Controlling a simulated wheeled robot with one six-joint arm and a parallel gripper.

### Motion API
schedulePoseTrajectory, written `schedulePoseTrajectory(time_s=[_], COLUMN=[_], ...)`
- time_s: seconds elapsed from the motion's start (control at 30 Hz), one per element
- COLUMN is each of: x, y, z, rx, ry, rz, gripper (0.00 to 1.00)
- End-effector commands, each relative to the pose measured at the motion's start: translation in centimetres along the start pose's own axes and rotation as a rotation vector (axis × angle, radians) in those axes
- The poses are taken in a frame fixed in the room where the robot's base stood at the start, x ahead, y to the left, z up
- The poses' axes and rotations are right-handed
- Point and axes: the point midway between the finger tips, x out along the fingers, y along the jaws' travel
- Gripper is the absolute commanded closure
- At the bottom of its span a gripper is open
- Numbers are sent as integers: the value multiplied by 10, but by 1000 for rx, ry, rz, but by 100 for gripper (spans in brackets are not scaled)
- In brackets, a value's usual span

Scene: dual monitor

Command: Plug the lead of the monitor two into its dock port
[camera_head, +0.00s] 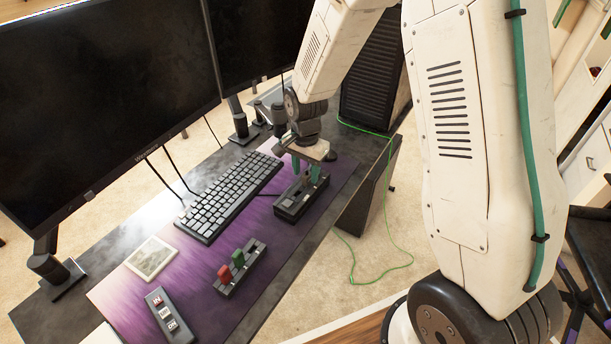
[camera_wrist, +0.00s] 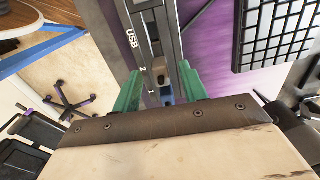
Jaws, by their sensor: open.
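My gripper (camera_head: 305,171) is open, its two green fingers pointing down at a dark block (camera_head: 292,206) on the purple mat. In the wrist view the open fingers (camera_wrist: 158,74) stand on either side of this block, which is marked USB, 2 and 1 (camera_wrist: 142,36). A small blue part (camera_wrist: 166,98) shows between the fingers near the mark 1; I cannot tell whether it is a plug. A second dark block (camera_head: 241,275) on the mat holds a red plug (camera_head: 224,273) and a green plug (camera_head: 238,258). I cannot tell which lead belongs to monitor two.
A keyboard (camera_head: 229,196) lies left of the marked block. A pale square pad (camera_head: 151,258) and a small box with labelled buttons (camera_head: 168,316) lie nearer the front. Two monitors (camera_head: 100,95) (camera_head: 254,36) stand along the back. A green cable (camera_head: 352,262) hangs beyond the desk's right edge.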

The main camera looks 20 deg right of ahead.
Motion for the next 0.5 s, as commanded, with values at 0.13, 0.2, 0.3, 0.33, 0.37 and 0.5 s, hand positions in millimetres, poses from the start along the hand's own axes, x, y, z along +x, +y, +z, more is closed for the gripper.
schedulePoseTrajectory(time_s=[0.13,0.2,0.3,0.33,0.37,0.5], x=[-28,-38,-48,-50,-51,-54], y=[-1,-1,0,0,0,0], z=[0,0,0,0,0,0], rx=[0,0,0,0,0,0], ry=[2,2,1,1,0,0], rz=[-4,-3,-2,-1,0,0], gripper=[57,57,57,57,57,57])
